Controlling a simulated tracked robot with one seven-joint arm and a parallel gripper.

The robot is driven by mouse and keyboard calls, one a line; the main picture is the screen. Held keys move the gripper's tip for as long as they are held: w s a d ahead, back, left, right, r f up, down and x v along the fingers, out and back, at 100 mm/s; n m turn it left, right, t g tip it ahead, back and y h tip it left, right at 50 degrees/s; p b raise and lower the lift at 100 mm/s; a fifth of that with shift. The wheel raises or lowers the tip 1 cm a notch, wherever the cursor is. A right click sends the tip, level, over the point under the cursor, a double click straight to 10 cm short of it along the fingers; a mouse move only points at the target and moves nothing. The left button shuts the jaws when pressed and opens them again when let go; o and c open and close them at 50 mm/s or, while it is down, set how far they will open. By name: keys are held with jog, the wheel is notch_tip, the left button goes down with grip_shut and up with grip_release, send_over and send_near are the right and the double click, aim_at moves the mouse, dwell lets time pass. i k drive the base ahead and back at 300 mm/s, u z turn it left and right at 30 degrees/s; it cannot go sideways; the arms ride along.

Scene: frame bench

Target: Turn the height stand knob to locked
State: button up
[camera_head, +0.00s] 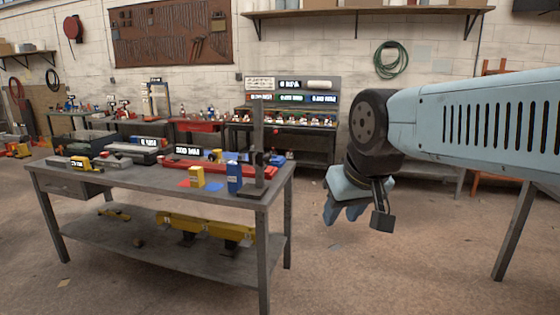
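The height stand (259,128) is a dark grey upright post on a flat base at the right end of the near workbench (120,181). A small dark part low on the post (261,158) may be its knob; it is too small to tell its setting. My gripper (345,212), pale blue, hangs in the air right of the bench, pointing down and apart from the stand. Its fingers overlap in this view, so their opening is unclear. I see nothing clearly held in it.
A blue can (234,177) and a yellow block (197,177) stand close left of the stand's post. A long red tool (215,168) lies behind them. The floor between the bench and my gripper is clear.

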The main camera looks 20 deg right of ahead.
aim_at(268, 159)
jog(key=z, duration=0.1)
jog(key=i, duration=1)
jog(key=u, duration=0.25)
jog(key=k, duration=0.85)
jog(key=z, duration=0.55)
jog(key=i, duration=1)
jog(key=u, duration=0.05)
